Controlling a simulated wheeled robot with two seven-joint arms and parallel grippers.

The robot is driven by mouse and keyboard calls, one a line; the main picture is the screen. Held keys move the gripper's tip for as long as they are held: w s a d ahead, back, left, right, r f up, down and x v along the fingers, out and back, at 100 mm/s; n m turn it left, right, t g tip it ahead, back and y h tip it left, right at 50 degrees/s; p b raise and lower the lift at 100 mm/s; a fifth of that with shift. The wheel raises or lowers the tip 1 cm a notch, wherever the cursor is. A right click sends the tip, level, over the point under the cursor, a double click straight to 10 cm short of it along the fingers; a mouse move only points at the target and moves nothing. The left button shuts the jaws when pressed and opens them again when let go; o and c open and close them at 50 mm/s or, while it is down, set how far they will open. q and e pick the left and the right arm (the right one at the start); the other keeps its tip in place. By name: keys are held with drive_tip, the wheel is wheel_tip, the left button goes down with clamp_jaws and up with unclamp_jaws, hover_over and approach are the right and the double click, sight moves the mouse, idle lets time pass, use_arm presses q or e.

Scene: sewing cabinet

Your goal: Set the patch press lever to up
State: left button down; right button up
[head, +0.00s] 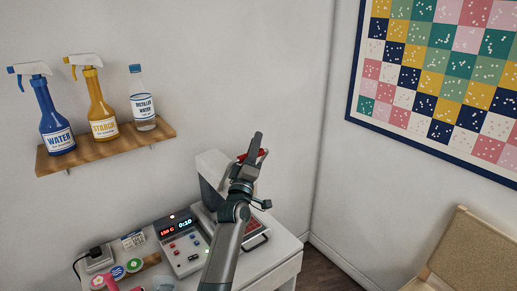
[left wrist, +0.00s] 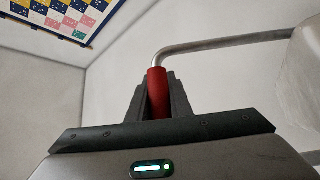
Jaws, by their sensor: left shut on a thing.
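The patch press (head: 210,172) is a pale grey machine on the white cabinet in the head view, partly hidden behind my left arm. Its lever has a red grip (head: 261,154) on a bent metal bar (left wrist: 220,43). My left gripper (head: 251,148) is at the lever, above the press. In the left wrist view the red grip (left wrist: 157,88) stands between the two dark fingers, and the gripper (left wrist: 158,98) is shut on it. The bar runs from the grip's top to the right, towards a pale body at the edge. My right gripper is in neither view.
A control box (head: 181,244) with red and blue displays stands left of the press. Colored spools (head: 118,272) lie at the cabinet's left. A wall shelf (head: 110,147) holds a water sprayer, a starch sprayer and a distilled water bottle. A chair (head: 470,250) stands at right.

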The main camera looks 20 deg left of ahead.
use_arm(q)
drive_tip(key=shift+w+a+f, duration=0.1)
drive_tip(key=shift+a+f, duration=0.25)
drive_tip(key=shift+f, duration=0.3)
drive_tip(key=c, duration=1.7)
unclamp_jaws()
drive_tip(key=shift+o, duration=0.4)
drive_tip(key=shift+w+a+f, duration=0.15)
drive_tip(key=shift+w+a, duration=0.1)
drive_tip(key=shift+a, duration=0.1)
drive_tip(key=shift+s+d+r, duration=0.1)
drive_tip(key=shift+d+r, duration=0.1)
drive_tip(key=shift+r, duration=0.05)
drive_tip(key=b+v, duration=0.6)
drive_tip(key=v, duration=1.1)
drive_tip(key=shift+s+r, duration=0.15)
drive_tip(key=shift+s, duration=0.1)
